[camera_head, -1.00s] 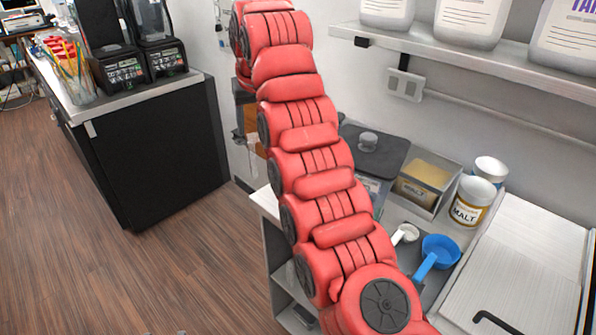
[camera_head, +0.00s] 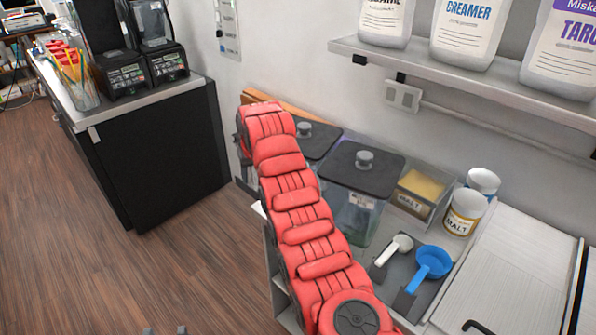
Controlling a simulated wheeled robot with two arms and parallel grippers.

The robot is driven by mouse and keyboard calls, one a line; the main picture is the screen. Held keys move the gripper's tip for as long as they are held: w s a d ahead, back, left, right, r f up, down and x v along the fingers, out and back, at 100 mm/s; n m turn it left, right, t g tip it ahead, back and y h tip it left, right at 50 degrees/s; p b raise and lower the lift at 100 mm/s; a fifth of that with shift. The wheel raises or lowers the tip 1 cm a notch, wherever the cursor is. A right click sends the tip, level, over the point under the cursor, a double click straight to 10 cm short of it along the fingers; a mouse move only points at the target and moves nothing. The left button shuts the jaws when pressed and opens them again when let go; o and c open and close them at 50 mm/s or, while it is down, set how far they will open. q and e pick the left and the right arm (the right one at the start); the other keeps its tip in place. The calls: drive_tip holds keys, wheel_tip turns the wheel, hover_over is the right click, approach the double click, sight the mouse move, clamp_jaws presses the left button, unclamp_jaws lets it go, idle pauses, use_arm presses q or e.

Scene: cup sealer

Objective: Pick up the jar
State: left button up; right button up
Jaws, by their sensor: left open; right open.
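A white malt jar (camera_head: 462,212) with a tan label stands at the right end of the counter, with a similar white jar (camera_head: 483,181) just behind it. Clear square containers with black knobbed lids stand left of these, one in full view (camera_head: 362,172) and one partly behind my red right arm (camera_head: 318,141). My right gripper (camera_head: 243,150) is at the far end of that arm, mostly hidden behind it, left of the containers and well apart from the malt jars. My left gripper (camera_head: 164,330) shows only two grey tips, spread apart and empty, at the bottom edge.
A white scoop (camera_head: 398,246) and a blue scoop (camera_head: 431,264) lie in front of the containers. A bin with a yellow block (camera_head: 422,186) stands beside the malt jars. A wall shelf (camera_head: 470,75) with large bottles overhangs the counter. A black cabinet (camera_head: 165,150) stands left; floor between is clear.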

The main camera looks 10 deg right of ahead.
drive_tip(key=shift+w+f, duration=0.2)
drive_tip(key=shift+f, duration=0.15)
drive_tip(key=shift+r, duration=0.1)
clamp_jaws()
idle(1.1)
